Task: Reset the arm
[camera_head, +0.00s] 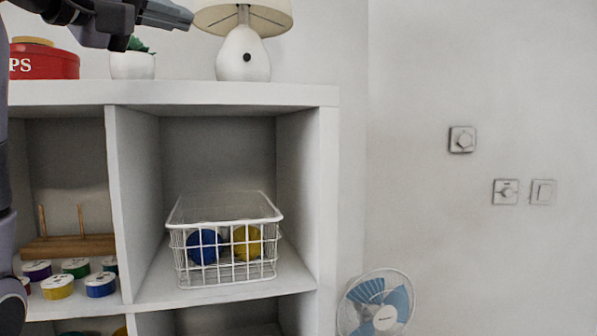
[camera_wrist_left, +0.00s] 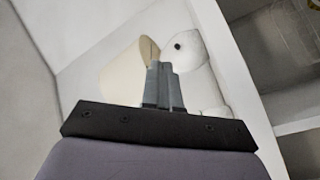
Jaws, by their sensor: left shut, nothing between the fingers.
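My left gripper (camera_head: 168,14) comes in from the upper left in the head view, in front of the cabinet's top level. Its fingers are shut with nothing between them, and they point right toward the lamp. In the left wrist view the closed fingers (camera_wrist_left: 163,84) show against the lamp's cream shade (camera_wrist_left: 118,75) and white base (camera_wrist_left: 186,50). I cannot tell whether the fingers touch the lamp. My right gripper is not in view.
The white cabinet (camera_head: 220,93) bears a red tin (camera_head: 45,65), a potted plant (camera_head: 132,65) and a lamp (camera_head: 243,55). Its shelf holds a wire basket (camera_head: 225,277) with blue and yellow balls, and several spools (camera_head: 57,286).

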